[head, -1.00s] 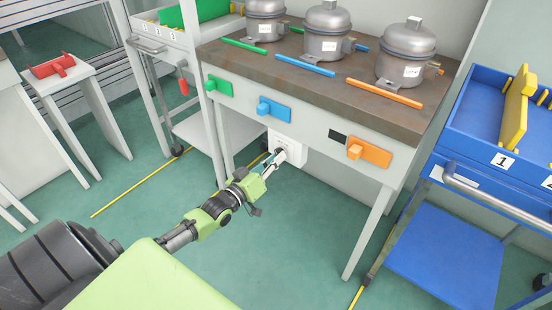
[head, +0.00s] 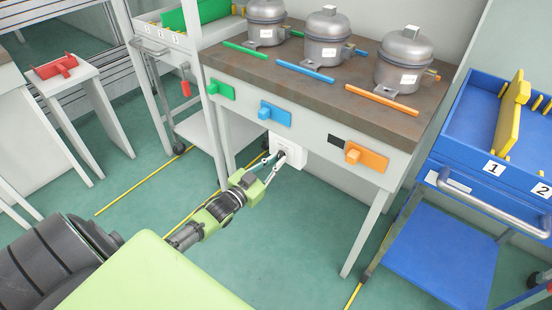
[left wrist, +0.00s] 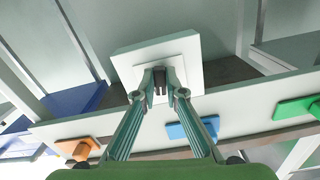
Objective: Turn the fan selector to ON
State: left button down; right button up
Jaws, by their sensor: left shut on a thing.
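The fan selector is a dark knob (left wrist: 160,86) on a white square plate (head: 294,146) under the front edge of the workbench, below and between the blue and orange blocks. The plate also shows in the left wrist view (left wrist: 186,52). My left gripper (head: 276,160) reaches it from the lower left. In the left wrist view its two fingertips (left wrist: 160,80) are closed on the knob from both sides. The fingertips partly hide the knob, and I cannot read any position marks. My right gripper is not in view.
A blue cart (head: 440,255) stands at the right, a white trolley at the left. The floor before the bench is clear.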

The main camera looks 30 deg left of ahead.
pick_arm(q)
jog(key=shift+w+a+r+m+p, duration=0.1)
jog(key=shift+r+m+p, duration=0.1)
jog(key=shift+m, duration=0.7)
jog(key=shift+w+r+m+p, duration=0.1)
jog(key=shift+r+m+p, duration=0.1)
jog(key=shift+m, duration=0.7)
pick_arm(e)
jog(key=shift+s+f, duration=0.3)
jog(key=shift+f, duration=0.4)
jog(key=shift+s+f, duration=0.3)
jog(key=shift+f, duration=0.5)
pick_arm(q)
jog(key=c, duration=2.1)
grip_release()
jog(key=shift+f, duration=0.1)
jog(key=shift+s+f, duration=0.1)
jog(key=shift+s, duration=0.15)
jog(key=s, duration=1.1)
jog(key=shift+s+a, duration=0.25)
jog(key=shift+a, duration=0.15)
